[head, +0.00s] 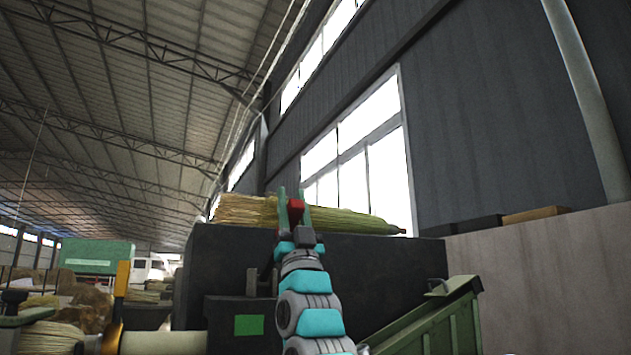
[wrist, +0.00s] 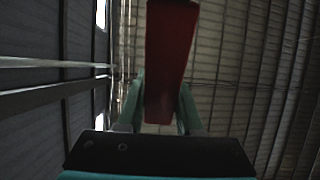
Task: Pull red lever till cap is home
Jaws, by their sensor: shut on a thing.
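A red lever handle (head: 296,205) shows between the fingers of my gripper (head: 292,200) in the head view. The wrist view shows the red lever (wrist: 172,60) large and upright between the two teal fingers of my gripper (wrist: 160,108). The gripper is shut on it. A straw broom (head: 250,210) lies on top of the dark machine box (head: 385,270) behind the gripper, its narrow end to the right. I cannot make out the cap in either view.
A green metal chute (head: 430,320) with a handle stands at the lower right. A pale roller (head: 165,342) and a yellow upright lever (head: 122,280) are at the lower left. A light wall (head: 545,270) bounds the right side. Straw bundles (head: 60,300) lie at the far left.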

